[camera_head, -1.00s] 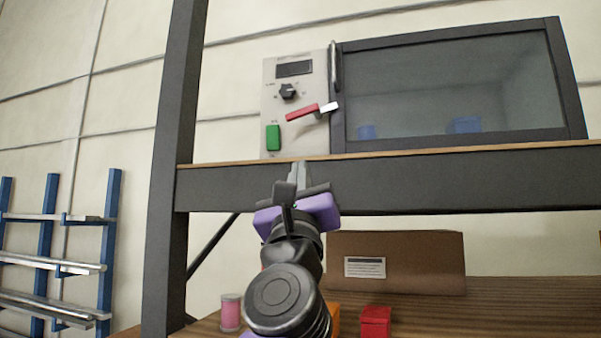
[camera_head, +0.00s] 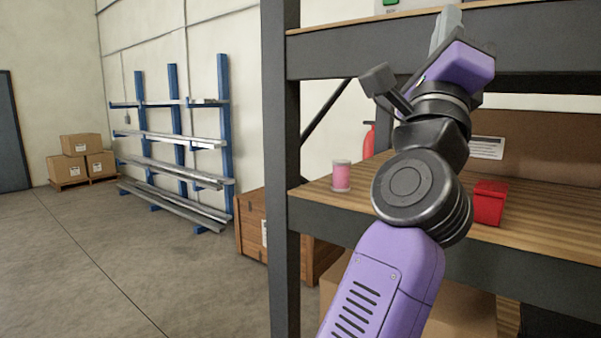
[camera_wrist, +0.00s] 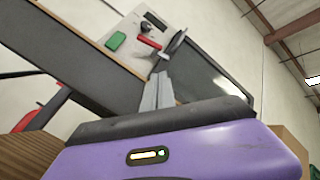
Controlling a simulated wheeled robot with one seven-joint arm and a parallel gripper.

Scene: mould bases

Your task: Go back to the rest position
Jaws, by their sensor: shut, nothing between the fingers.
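My gripper (camera_head: 447,28) is at the top right of the head view, raised in front of the shelf unit's upper beam. In the wrist view my gripper (camera_wrist: 158,92) shows its grey fingers together, with nothing between them. Beyond them in the wrist view is the oven's control panel (camera_wrist: 128,28), with a green button (camera_wrist: 115,41), a dark knob (camera_wrist: 146,27) and a red lever (camera_wrist: 149,43). The fingertips overlap the panel's lower edge in the picture; I cannot tell the distance. The head view shows only a sliver of the panel at its top edge.
The shelf unit's dark post (camera_head: 283,180) stands left of my arm. A pink spool (camera_head: 341,176) and a red box (camera_head: 489,203) sit on the wooden shelf (camera_head: 540,228). A wooden crate (camera_head: 252,225) stands behind the post. Open floor (camera_head: 110,250) lies to the left.

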